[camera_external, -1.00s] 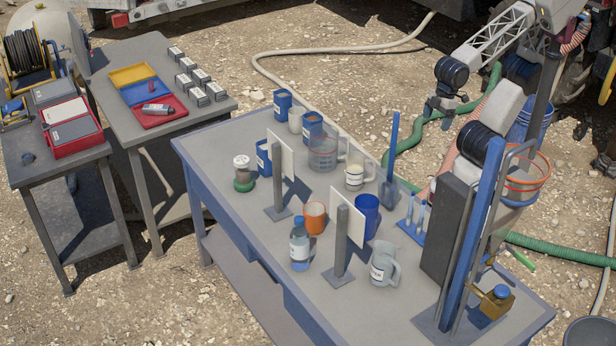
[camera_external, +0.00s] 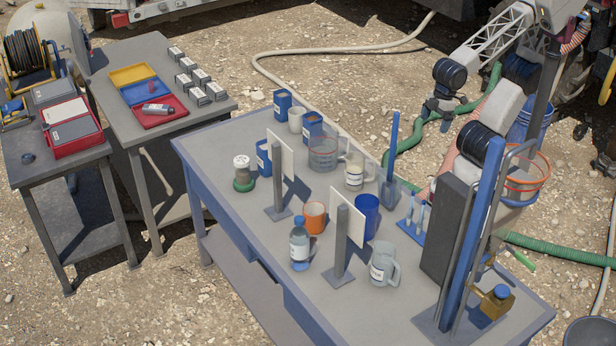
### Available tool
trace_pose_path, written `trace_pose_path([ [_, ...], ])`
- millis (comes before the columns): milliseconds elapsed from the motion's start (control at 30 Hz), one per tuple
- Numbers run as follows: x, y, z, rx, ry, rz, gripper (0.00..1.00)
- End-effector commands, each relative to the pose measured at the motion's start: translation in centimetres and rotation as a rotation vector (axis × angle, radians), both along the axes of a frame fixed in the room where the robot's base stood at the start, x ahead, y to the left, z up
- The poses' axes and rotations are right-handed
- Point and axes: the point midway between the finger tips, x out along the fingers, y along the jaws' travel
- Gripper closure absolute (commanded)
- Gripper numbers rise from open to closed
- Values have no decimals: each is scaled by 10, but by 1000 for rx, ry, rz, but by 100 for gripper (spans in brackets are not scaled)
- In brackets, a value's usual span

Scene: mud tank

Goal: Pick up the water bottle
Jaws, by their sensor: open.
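The water bottle (camera_external: 299,246) stands upright near the front edge of the grey-topped table (camera_external: 228,150). It is clear blue with a white label and a blue cap. My gripper (camera_external: 441,114) hangs from the arm at the upper right, high and well apart from the bottle. Its fingers are small and dark in this view, and it is open with nothing seen between them.
Two upright posts with white panels (camera_external: 346,216) stand near the bottle, one on each side. An orange cup (camera_external: 314,217) stands just behind it. A blue cup (camera_external: 366,216) and a grey pitcher (camera_external: 383,264) are to the right.

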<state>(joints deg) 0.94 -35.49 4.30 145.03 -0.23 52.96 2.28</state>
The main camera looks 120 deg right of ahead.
Motion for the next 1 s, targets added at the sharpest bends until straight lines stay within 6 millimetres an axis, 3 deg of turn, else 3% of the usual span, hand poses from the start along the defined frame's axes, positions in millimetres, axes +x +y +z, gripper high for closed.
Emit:
trace_pose_path([
  [267,29,-11,-35,55,13,-169,4],
  [633,75,-42,-105,150,22,-518,4],
  [733,95,-60,-109,156,-11,-589,4],
  [1000,163,-109,-93,127,-151,-637,4],
])
